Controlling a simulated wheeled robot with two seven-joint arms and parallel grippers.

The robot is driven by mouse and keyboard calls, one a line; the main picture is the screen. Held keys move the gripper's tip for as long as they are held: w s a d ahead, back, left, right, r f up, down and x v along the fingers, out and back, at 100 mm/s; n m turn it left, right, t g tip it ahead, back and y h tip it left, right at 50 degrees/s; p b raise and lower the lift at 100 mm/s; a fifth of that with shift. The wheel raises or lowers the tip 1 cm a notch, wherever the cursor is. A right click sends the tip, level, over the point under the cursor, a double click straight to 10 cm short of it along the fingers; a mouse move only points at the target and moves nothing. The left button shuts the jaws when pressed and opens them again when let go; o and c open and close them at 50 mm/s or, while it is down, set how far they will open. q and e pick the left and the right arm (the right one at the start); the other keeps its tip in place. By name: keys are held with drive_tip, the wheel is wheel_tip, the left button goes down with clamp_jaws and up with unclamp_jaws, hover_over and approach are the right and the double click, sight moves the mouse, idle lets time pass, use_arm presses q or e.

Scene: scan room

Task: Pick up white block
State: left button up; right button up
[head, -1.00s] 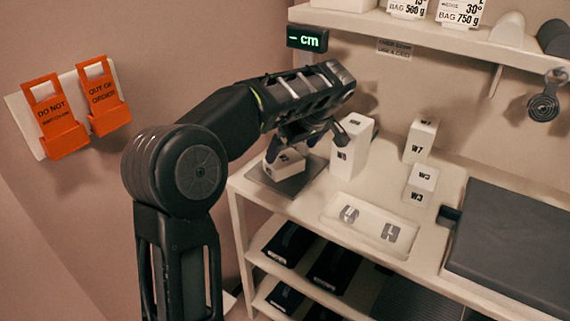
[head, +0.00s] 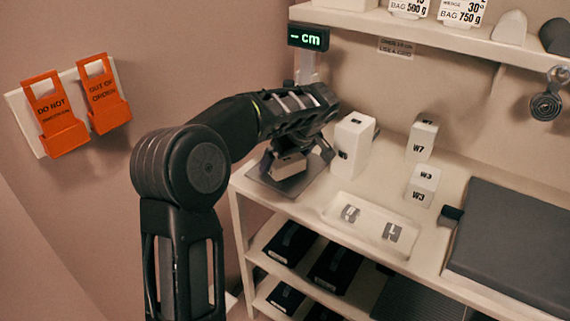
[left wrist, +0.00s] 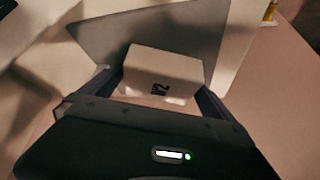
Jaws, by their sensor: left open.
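A white block (head: 289,166) with a dark label lies on the grey plate (head: 262,185) at the left end of the counter. My left gripper (head: 295,163) is over that plate, its fingers pointing down on either side of the block. In the left wrist view the block (left wrist: 163,72) sits between the two open fingers (left wrist: 160,88), on the grey plate (left wrist: 205,40). Whether the fingers touch its sides cannot be told. Other white blocks stand to the right: a tall one (head: 352,145), one marked W7 (head: 421,138) and those marked W3 (head: 422,185). My right gripper is not in view.
A dark grey slab (head: 515,245) covers the right of the counter. A lit display (head: 308,39) stands behind my left gripper, under a shelf (head: 440,42).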

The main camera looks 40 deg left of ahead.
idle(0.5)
use_arm(q)
drive_tip(key=shift+r, duration=0.1)
drive_tip(key=c, duration=1.6)
drive_tip(key=shift+r, duration=0.1)
drive_tip(key=shift+r, duration=0.5)
wheel_tip(320, 180, up, 2)
drive_tip(key=shift+r+p, duration=0.1)
drive_tip(key=shift+p, duration=0.2)
drive_tip(key=s+d, duration=0.2)
drive_tip(key=d, duration=0.3)
drive_tip(key=s+d+b, duration=0.1)
drive_tip(key=s+d, duration=0.1)
drive_tip(key=d, duration=0.4)
drive_tip(key=s+d, duration=0.2)
drive_tip(key=d, duration=0.3)
drive_tip(key=shift+s+d+b, duration=0.3)
drive_tip(key=shift+d, duration=0.1)
